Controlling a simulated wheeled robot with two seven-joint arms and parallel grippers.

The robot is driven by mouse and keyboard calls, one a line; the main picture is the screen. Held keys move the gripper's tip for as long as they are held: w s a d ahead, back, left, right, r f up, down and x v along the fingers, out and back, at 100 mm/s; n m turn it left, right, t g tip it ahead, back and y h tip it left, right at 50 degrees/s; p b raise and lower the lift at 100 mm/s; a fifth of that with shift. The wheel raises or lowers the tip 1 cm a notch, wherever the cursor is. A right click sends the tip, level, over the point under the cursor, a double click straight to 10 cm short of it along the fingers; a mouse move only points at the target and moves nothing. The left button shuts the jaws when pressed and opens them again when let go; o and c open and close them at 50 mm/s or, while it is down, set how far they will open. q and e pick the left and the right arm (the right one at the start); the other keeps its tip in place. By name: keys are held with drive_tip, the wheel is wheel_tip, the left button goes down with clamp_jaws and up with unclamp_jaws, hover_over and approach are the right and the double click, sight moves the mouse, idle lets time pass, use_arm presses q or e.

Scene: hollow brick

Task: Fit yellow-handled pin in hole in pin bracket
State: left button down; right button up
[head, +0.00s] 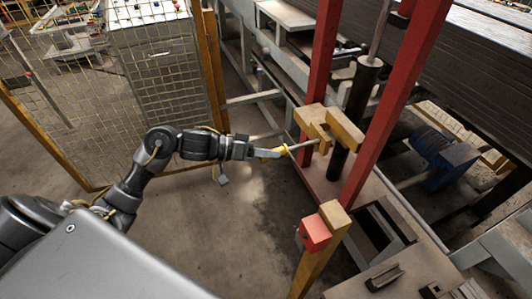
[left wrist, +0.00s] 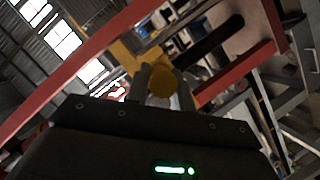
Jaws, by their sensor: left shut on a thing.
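My left gripper (head: 256,152) is shut on the yellow handle (head: 272,153) of the pin. The pin's grey shaft (head: 303,145) points right and slightly up, toward the yellow pin bracket (head: 345,132) between two red posts. The shaft's tip meets the bracket's near edge in the picture; I cannot tell whether it is in the hole. The hole itself is not clear. In the left wrist view, the round yellow handle (left wrist: 163,92) is at the fingers, with yellow bracket parts (left wrist: 124,52) beyond. My right gripper is not in view.
Red posts (head: 325,50) and a black cylinder (head: 362,92) stand around the bracket. A yellow post with a red block (head: 314,233) is nearer. A yellow-framed mesh fence (head: 80,110) is behind my arm. The floor below the gripper is clear.

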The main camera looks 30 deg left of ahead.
sight(285, 149)
use_arm(q)
drive_tip(key=shift+w+d+r, duration=0.1)
drive_tip(key=shift+w+d, duration=0.25)
drive_tip(key=shift+w+d+p, duration=0.3)
drive_tip(key=shift+w+d, duration=0.35)
drive_tip(key=shift+w, duration=0.05)
idle(0.5)
drive_tip(key=shift+w+d, duration=0.7)
drive_tip(key=shift+w, duration=0.1)
idle(0.4)
drive_tip(key=shift+w+d+p, duration=0.4)
drive_tip(key=shift+w+d, duration=1.2)
drive_tip(key=shift+w, duration=0.2)
idle(0.9)
drive_tip(key=c, duration=1.1)
unclamp_jaws()
drive_tip(key=shift+s+a, duration=0.1)
